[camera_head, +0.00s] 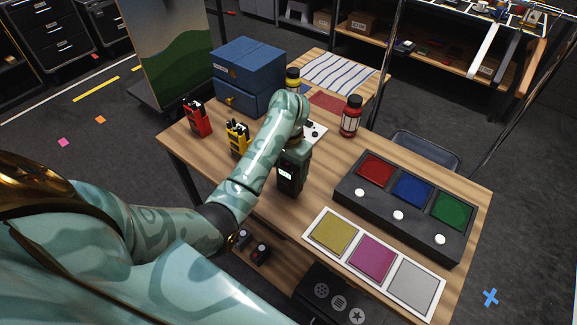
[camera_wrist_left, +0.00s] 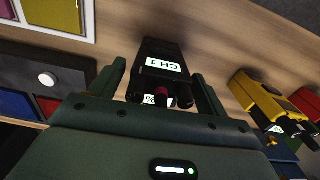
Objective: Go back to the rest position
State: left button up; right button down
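My left arm reaches in from the left over the wooden table (camera_head: 330,190), with its wrist bent down. My left gripper (camera_head: 290,184) is low over the table near its middle. In the wrist view the left gripper (camera_wrist_left: 158,80) has its two fingers spread on either side of a dark radio (camera_wrist_left: 160,58) with a white "CH 1" label. A narrow gap shows between fingers and radio, so the gripper looks open. In the head view the gripper and the radio overlap and are hard to separate. My right gripper is not in view.
A red radio (camera_head: 197,118) and a yellow radio (camera_head: 237,137) stand left of the arm. A button console (camera_head: 345,190) and a colour card (camera_head: 307,222) lie right.

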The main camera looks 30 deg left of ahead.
pick_arm(q)
jog(key=c, duration=0.9)
dwell(1.2)
jog(key=o, duration=1.2)
